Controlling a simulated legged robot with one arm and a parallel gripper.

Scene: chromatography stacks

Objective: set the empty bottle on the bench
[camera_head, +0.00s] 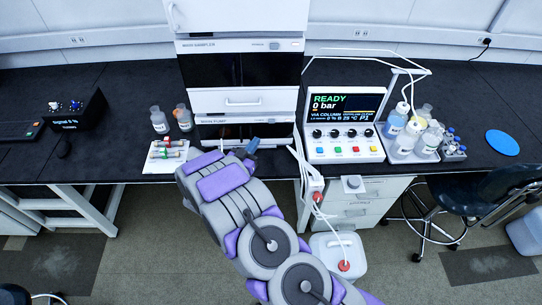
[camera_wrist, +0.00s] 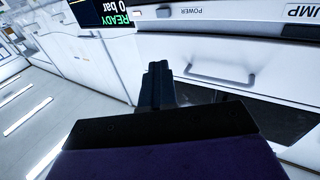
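Two small bottles stand on the black bench (camera_head: 110,90) left of the instrument stack: a clear one (camera_head: 159,121) and one with an orange cap (camera_head: 183,118). Several larger white-labelled bottles (camera_head: 404,143) stand in a tray at the right of the control unit, some with tubing in their tops. I cannot tell which bottle is empty. My gripper (camera_head: 252,147) is in front of the stack's lower module, near the bench's front edge. In the wrist view its dark fingers (camera_wrist: 158,78) are together with nothing visible between them. No bottle shows in the wrist view.
The instrument stack (camera_head: 242,70) stands behind my gripper, with the control unit (camera_head: 344,120) reading READY, 0 bar. A white rack with vials (camera_head: 167,154) lies at left. A blue disc (camera_head: 502,142) lies on clear bench at right. A white canister (camera_head: 340,262) stands on the floor below.

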